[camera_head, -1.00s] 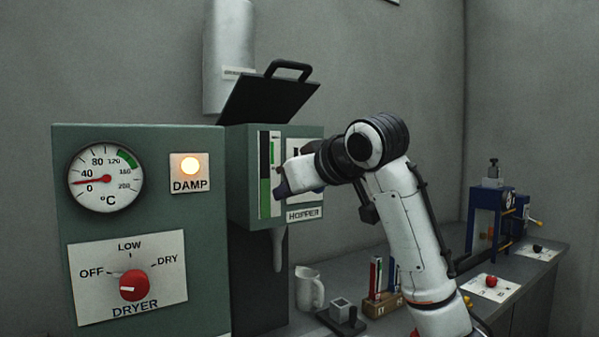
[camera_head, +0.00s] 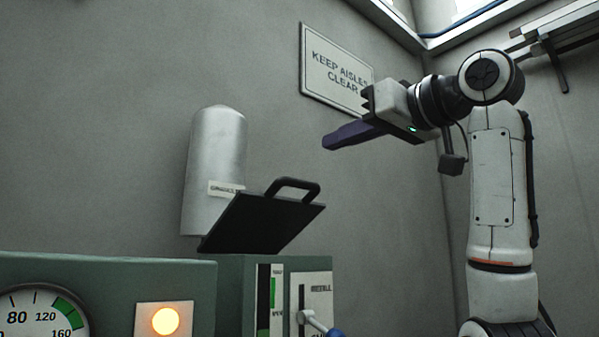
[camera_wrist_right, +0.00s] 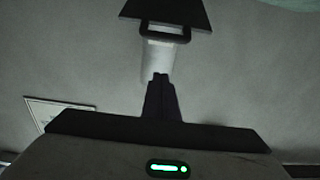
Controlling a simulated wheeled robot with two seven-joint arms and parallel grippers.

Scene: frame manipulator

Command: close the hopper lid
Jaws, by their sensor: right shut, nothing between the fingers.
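The hopper lid (camera_head: 262,225) is a black panel with a black loop handle (camera_head: 297,184) on its upper edge. It stands open, tilted up above the green hopper box (camera_head: 236,285). My right gripper (camera_head: 330,142) is shut and empty, up and to the right of the handle and apart from it. In the right wrist view, the shut fingertips (camera_wrist_right: 160,78) point toward the lid (camera_wrist_right: 185,10) and its handle (camera_wrist_right: 165,33). My left gripper is not in view.
A silver cylinder (camera_head: 214,160) hangs on the wall behind the lid. A lever (camera_head: 312,320) sits on the hopper front. A sign (camera_head: 335,68) is on the wall behind my right gripper. The dryer panel (camera_head: 110,272) stands at the left.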

